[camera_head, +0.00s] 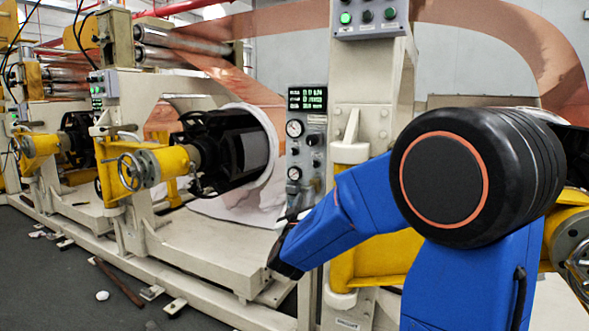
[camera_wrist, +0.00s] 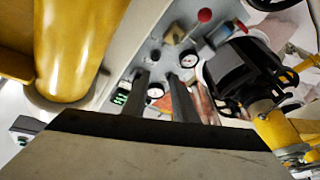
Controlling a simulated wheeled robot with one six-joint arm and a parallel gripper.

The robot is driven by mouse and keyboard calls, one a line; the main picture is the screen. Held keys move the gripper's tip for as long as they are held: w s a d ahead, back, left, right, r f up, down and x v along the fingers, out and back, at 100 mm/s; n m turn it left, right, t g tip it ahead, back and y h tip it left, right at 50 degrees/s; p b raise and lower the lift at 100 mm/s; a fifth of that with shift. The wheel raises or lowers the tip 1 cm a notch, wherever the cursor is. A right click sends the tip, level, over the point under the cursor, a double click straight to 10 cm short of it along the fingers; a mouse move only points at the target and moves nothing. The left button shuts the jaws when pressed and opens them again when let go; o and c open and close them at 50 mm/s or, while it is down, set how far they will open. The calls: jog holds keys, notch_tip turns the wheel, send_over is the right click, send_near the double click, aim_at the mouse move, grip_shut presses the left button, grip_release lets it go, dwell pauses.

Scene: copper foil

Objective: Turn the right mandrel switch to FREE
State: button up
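A grey control panel (camera_head: 316,126) stands left of the cream machine post, with green displays, two round gauges and dark knobs (camera_head: 313,139). I cannot read the labels, so I cannot tell which knob is the right mandrel switch or its setting. The panel (camera_wrist: 203,47) also shows tilted in the wrist view, with a red knob (camera_wrist: 205,15), gauges and dark controls. My gripper (camera_wrist: 156,75) is open, with two dark fingers apart and pointing toward the panel. Nothing is clearly held between them. In the head view its end is small and low beside the panel.
A black mandrel (camera_head: 228,145) with a white roll end is left of the panel. A yellow bracket with handwheel (camera_head: 133,171) is further left. A button box (camera_head: 367,17) is on the post above. Yellow machine parts (camera_wrist: 72,45) lie close left in the wrist view.

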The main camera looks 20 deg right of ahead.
aim_at(314, 166)
jog(key=shift+g+h, duration=0.4)
jog(key=shift+h, duration=0.5)
jog(key=x, duration=1.7)
jog(key=shift+w+a+r, duration=0.2)
jog(key=shift+w+r, duration=0.1)
jog(key=shift+w, duration=0.2)
grip_shut()
